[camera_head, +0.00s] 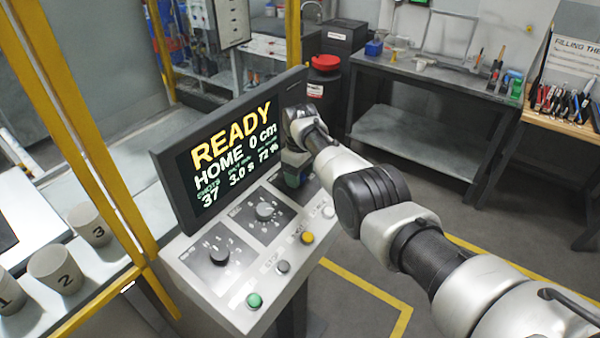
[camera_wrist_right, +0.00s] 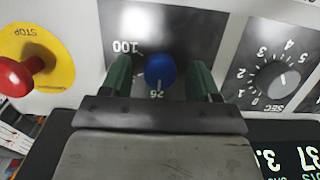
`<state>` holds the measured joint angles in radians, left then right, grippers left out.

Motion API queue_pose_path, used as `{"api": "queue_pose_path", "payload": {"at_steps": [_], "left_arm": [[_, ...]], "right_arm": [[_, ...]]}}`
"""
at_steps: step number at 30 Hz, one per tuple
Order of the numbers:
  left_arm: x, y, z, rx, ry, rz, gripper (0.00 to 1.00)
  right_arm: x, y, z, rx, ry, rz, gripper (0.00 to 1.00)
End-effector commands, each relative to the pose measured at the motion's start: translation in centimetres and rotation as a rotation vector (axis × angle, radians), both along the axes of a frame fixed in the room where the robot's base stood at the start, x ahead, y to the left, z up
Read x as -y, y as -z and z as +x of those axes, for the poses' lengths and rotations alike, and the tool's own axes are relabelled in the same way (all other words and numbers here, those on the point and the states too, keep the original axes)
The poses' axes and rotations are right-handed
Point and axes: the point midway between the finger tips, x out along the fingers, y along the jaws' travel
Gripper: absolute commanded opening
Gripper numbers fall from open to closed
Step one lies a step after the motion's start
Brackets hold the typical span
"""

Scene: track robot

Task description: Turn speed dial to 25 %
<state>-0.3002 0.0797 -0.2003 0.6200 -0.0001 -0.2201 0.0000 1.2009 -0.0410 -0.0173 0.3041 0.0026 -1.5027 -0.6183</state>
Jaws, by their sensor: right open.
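The speed dial is a round blue knob (camera_wrist_right: 160,70) on a dark plate, with the labels 100 and 25 in the right wrist view. A small white mark shows on it close to the 25 label; I cannot tell its setting for sure. My right gripper (camera_wrist_right: 161,75) is open, its two green fingers on either side of the knob; contact is unclear. In the head view my right gripper (camera_head: 294,177) is beside the screen's right edge, and the arm hides the blue knob. The screen (camera_head: 228,145) reads READY, HOME 0 cm, 37, 3.0 s and 72 %. My left gripper is out of view.
The sloped panel (camera_head: 190,268) carries a SEC dial (camera_head: 264,211), another black dial (camera_head: 219,257), and green (camera_head: 254,300), grey and yellow (camera_head: 307,237) buttons. A red stop button (camera_wrist_right: 18,75) stands near the knob. Numbered cups (camera_head: 55,268) stand left of a yellow frame.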

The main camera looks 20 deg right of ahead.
Motion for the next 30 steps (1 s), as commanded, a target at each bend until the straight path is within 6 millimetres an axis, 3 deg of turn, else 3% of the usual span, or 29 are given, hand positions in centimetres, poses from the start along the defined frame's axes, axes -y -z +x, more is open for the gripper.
{"api": "queue_pose_path", "payload": {"at_steps": [8,15,21,30], "left_arm": [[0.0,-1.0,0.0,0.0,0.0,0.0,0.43],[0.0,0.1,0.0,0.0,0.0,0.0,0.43],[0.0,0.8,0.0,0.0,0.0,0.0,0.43],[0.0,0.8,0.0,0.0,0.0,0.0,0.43]], "right_arm": [[0.0,-2.8,0.0,0.003,0.0,0.0,0.61],[0.0,-7.4,0.1,0.004,0.0,0.001,0.61],[0.0,-10.1,0.1,0.004,0.0,0.0,0.61],[0.0,-10.8,0.0,0.0,0.0,0.0,0.61]]}}
